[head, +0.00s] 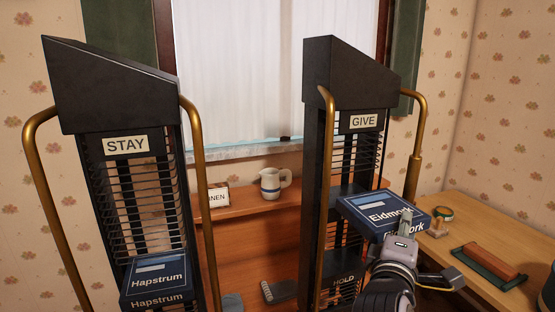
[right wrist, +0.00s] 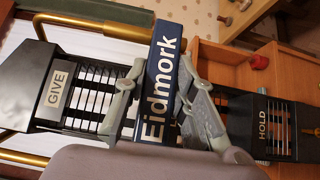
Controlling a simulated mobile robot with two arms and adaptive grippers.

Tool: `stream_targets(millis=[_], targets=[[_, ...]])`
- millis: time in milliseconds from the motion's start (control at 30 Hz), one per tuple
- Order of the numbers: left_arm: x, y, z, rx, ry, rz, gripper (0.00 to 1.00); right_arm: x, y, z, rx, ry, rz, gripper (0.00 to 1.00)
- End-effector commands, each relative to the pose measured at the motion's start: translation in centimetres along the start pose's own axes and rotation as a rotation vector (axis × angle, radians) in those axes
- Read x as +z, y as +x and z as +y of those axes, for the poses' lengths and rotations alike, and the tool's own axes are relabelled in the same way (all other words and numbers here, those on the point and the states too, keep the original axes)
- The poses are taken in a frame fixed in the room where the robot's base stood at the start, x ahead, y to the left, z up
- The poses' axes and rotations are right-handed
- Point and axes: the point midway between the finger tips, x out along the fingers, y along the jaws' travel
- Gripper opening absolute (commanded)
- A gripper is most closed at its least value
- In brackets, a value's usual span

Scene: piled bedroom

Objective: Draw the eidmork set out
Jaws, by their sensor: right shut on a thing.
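The Eidmork set (head: 370,207) is a dark blue box with white lettering and a pale stripe on top. It sits level at the black rack marked GIVE (head: 352,80), jutting from its right side; how much is still inside I cannot tell. My right gripper (head: 405,236) is shut on its front end. In the right wrist view the two grey fingers (right wrist: 158,80) press on both sides of the Eidmork set (right wrist: 160,72), its name facing the camera. My left gripper is not in view.
A second rack marked STAY (head: 120,100) holds a blue Hapstrum box (head: 157,280). Brass rails (head: 326,190) flank both racks. A HOLD label (head: 344,280) is low on the GIVE rack. A jug (head: 271,184) stands behind; a wooden table (head: 470,195) with tape and a stamp is right.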

Motion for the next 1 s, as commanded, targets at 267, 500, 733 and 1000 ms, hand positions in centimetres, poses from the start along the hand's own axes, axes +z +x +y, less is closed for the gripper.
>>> stream_targets(millis=[267, 500, 733, 1000], targets=[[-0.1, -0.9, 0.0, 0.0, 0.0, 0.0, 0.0, 0.0, 0.0, 0.7, 0.002, 0.001, 0.0, 0.0], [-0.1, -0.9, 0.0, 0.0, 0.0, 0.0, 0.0, 0.1, -0.1, 0.7, 0.002, 0.001, 0.0, 0.0], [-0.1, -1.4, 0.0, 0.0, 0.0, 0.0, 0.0, 0.9, -0.8, 0.8, 0.003, 0.0, 0.0, 0.0], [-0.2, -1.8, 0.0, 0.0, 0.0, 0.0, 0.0, 2.0, -1.8, 0.8, 0.002, 0.001, 0.0, 0.0]])
